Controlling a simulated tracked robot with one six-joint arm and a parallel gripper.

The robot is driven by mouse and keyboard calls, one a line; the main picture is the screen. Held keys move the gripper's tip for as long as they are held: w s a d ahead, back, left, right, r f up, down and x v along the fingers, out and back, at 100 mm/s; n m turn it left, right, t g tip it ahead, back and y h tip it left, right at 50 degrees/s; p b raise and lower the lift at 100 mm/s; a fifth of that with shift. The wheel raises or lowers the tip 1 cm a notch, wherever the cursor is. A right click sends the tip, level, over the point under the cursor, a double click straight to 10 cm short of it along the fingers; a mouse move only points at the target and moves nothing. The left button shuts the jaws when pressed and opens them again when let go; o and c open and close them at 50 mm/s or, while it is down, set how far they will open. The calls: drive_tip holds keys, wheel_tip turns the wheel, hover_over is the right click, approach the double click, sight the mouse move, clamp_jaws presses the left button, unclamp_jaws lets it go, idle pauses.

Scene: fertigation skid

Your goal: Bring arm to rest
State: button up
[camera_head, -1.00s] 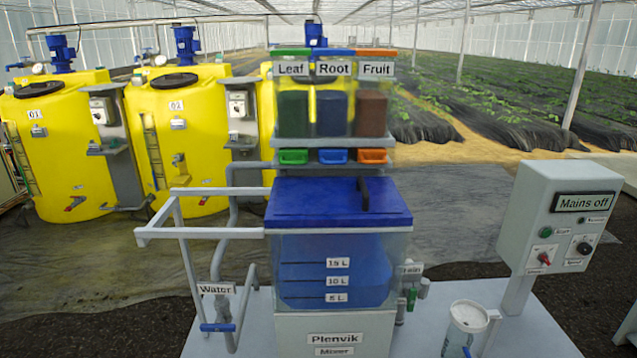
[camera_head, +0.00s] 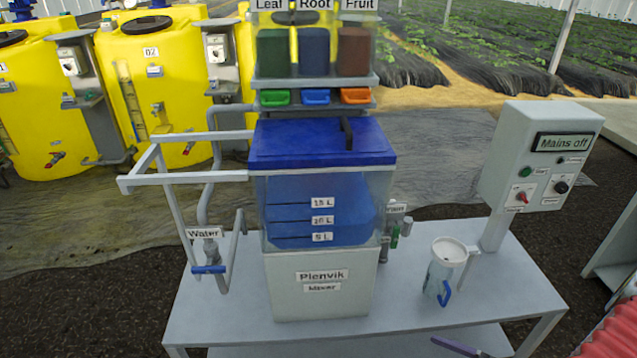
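Neither my arm nor my gripper shows in the head view, so the gripper's opening and anything in it cannot be seen. The Plenvik mixer (camera_head: 321,290) stands on a grey bench (camera_head: 420,310) in the middle, with its blue lid (camera_head: 315,143) closed. The control box (camera_head: 540,160) at the right reads "Mains off". A clear jug (camera_head: 441,273) with a pale top and a blue handle stands on the bench right of the mixer.
A pipe frame (camera_head: 185,177) juts left of the mixer above the blue-handled water valve (camera_head: 209,269). The drain valve (camera_head: 394,235) is on the right. Leaf, Root and Fruit hoppers (camera_head: 314,52) stand above. Yellow tanks (camera_head: 150,90) are behind. Red corrugated material (camera_head: 612,335) fills the lower right corner.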

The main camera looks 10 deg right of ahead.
drive_tip(key=s+a+r+n+g+h, duration=0.1)
drive_tip(key=a+r+n+g+h, duration=0.1)
drive_tip(key=a+r+n, duration=0.5)
drive_tip(key=s+a+r+n+g+h, duration=0.1)
drive_tip(key=a+r+n+g+h, duration=0.1)
drive_tip(key=a+r+n+h, duration=0.2)
drive_tip(key=a+r+n+g+h, duration=0.1)
drive_tip(key=a+r+n+h, duration=0.2)
drive_tip(key=a+r+n, duration=0.7)
wheel_tip(320, 180, up, 15)
drive_tip(key=n, duration=0.6)
drive_tip(key=shift+s+g+h, duration=0.4)
